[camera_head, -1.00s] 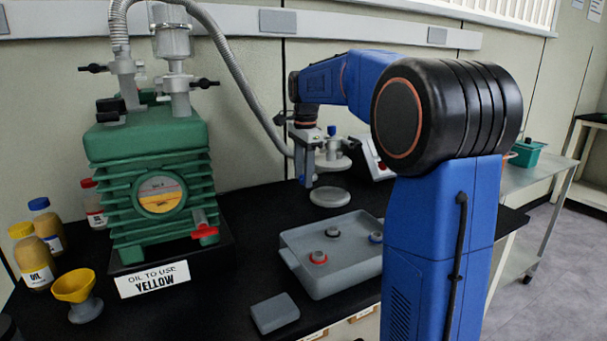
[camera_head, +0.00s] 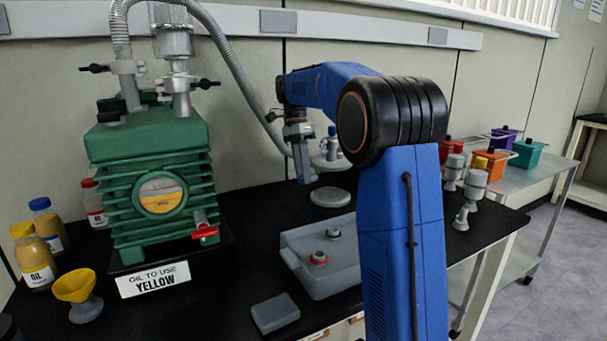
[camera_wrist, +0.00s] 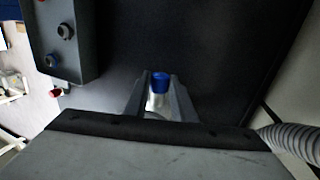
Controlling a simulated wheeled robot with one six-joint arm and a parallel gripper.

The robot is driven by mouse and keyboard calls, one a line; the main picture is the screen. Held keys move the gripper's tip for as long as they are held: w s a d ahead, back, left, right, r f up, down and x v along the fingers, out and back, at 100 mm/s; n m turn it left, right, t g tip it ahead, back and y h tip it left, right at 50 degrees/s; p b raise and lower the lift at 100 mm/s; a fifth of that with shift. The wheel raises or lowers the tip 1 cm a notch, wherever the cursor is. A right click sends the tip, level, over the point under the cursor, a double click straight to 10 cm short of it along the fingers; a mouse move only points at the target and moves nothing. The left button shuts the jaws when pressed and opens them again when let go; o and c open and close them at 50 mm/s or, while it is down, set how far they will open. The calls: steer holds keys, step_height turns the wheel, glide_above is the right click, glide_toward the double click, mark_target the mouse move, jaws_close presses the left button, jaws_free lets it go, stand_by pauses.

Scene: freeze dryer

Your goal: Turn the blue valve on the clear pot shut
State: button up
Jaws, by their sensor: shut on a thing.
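In the wrist view, the blue valve (camera_wrist: 160,81) shows between my two fingertips, above a silvery or clear part (camera_wrist: 157,102). My gripper (camera_wrist: 159,92) is shut on it there. In the head view, my gripper (camera_head: 304,178) points down just left of a grey stand (camera_head: 328,162), and the grip itself is hidden. A fitting with a blue top (camera_head: 332,131) rises from this stand, right of my gripper. I cannot make out the clear pot's outline or the valve's turn.
A grey tray (camera_head: 296,262) with ringed stoppers lies in front, also in the wrist view (camera_wrist: 82,40). A green pump (camera_head: 150,140) stands left, with a ribbed hose (camera_head: 235,65) behind my gripper. Grey pots (camera_head: 475,185) stand right.

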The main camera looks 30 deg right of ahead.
steer(key=shift+w+g, duration=0.25)
steer(key=shift+g, duration=0.65)
steer(key=o, duration=1.1)
steer(key=shift+c, duration=0.2)
steer(key=shift+s, duration=0.1)
